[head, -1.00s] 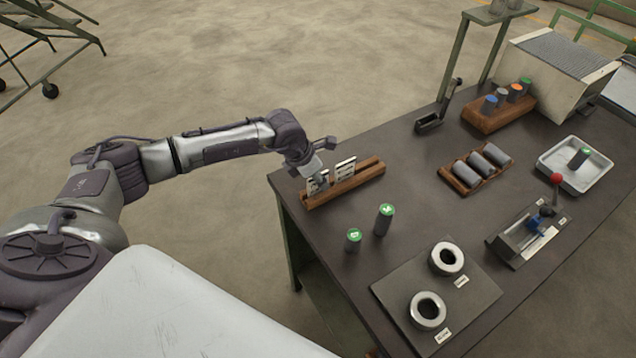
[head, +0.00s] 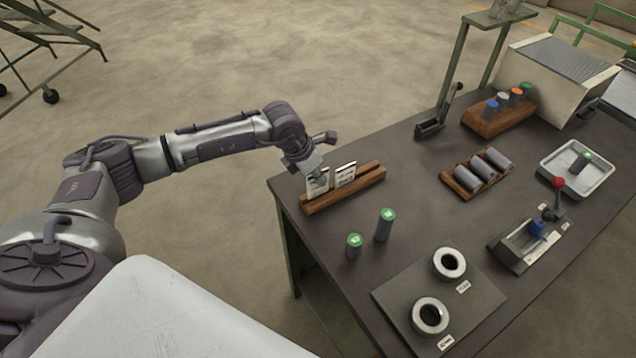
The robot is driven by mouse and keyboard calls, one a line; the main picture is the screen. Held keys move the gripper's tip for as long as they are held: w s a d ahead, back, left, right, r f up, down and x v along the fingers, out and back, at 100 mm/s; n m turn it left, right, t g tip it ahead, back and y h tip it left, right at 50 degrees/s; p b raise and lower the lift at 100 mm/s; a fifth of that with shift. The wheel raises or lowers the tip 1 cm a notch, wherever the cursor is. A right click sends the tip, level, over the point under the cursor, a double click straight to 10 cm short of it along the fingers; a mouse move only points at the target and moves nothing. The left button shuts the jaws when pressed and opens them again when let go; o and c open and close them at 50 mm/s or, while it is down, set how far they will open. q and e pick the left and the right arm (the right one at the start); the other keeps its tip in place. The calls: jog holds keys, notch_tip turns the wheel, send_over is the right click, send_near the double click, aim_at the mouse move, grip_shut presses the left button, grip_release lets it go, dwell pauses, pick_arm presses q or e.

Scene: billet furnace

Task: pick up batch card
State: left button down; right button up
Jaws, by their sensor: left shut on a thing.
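Two white batch cards with dark print are at the wooden card rack (head: 360,186), near the table's far left corner. My left gripper (head: 318,174) is shut on the left batch card (head: 316,186), holding it by its upper part. This card is upright at the rack's left end; I cannot tell whether its lower edge is clear of the slot. The other batch card (head: 346,173) stands in the rack just to the right, apart from the gripper. My right gripper is not in view.
Two green-topped cylinders (head: 385,225) stand in front of the rack. A plate with two rings (head: 449,263), a clamp fixture (head: 530,243), a cradle of grey billets (head: 482,168), a white tray (head: 574,170) and a wooden block (head: 497,119) with several cylinders lie further right. Bare tabletop lies right of the rack.

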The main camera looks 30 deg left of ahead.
pick_arm(q)
jog(key=s+d+r+b, duration=0.3)
jog(key=d+r, duration=0.5)
jog(key=d, duration=0.3)
jog(key=shift+s+r+b, duration=0.2)
jog(key=shift+r+b, duration=0.1)
jog(key=shift+b, duration=0.35)
jog(key=shift+d, duration=0.1)
notch_tip(320, 180, up, 5)
jog(key=shift+p, duration=1.15)
jog(key=shift+f, duration=0.1)
